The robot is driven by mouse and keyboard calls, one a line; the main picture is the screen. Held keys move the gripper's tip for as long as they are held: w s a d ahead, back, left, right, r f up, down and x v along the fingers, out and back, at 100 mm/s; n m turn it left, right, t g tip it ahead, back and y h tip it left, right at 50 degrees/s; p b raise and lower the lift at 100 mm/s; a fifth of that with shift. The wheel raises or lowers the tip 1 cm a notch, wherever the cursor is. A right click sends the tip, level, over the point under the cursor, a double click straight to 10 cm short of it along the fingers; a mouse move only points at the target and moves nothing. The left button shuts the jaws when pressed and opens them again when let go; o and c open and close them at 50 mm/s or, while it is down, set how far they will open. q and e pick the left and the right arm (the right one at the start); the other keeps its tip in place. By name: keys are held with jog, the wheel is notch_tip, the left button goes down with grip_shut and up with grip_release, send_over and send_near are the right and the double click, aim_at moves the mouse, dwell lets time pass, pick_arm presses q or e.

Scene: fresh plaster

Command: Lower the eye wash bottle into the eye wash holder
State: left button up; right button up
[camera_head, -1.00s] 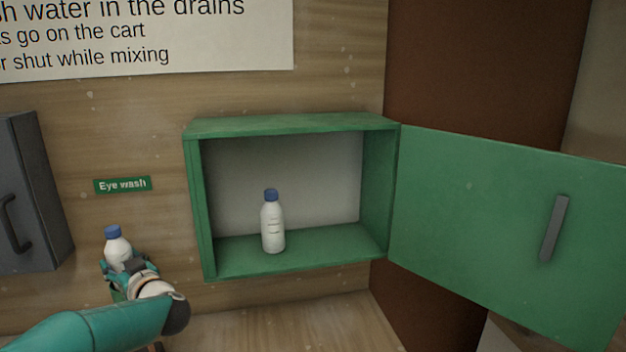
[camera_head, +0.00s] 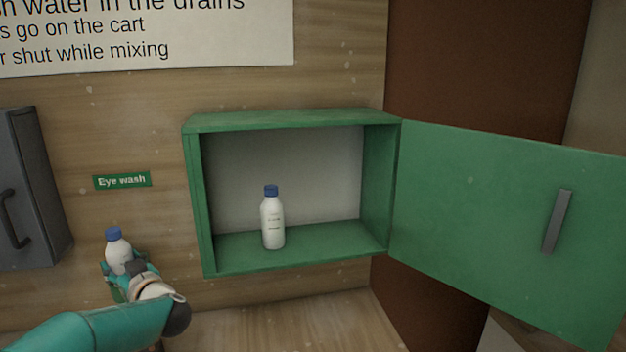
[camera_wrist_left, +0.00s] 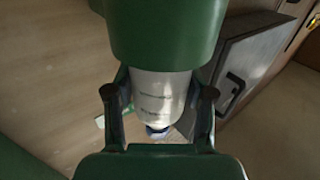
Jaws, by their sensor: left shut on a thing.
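The eye wash bottle (camera_head: 118,255), white with a blue cap, is upright at the left of the head view, below the green "Eye wash" sign. My left gripper (camera_head: 128,272) is shut on it. In the left wrist view the bottle (camera_wrist_left: 158,98) sits between both fingers, blue cap toward the picture's bottom. The round green eye wash holder (camera_wrist_left: 165,35) hides the bottle's base end there; the base seems to be within its rim, but how deep I cannot tell. In the head view the holder is mostly hidden behind my gripper. My right gripper is not in view.
An open green wall cabinet (camera_head: 292,124) holds a second white bottle (camera_head: 272,222) with a blue cap. Its door (camera_head: 500,220) stands open to the right. A dark grey cabinet (camera_head: 30,190) hangs left of the held bottle. The wall between holder and green cabinet is clear.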

pick_arm(q)
jog(key=shift+f+b, duration=0.35)
jog(key=shift+f, duration=0.15)
dwell(0.4)
jog(key=o, duration=1.4)
jog(key=shift+o, duration=0.3)
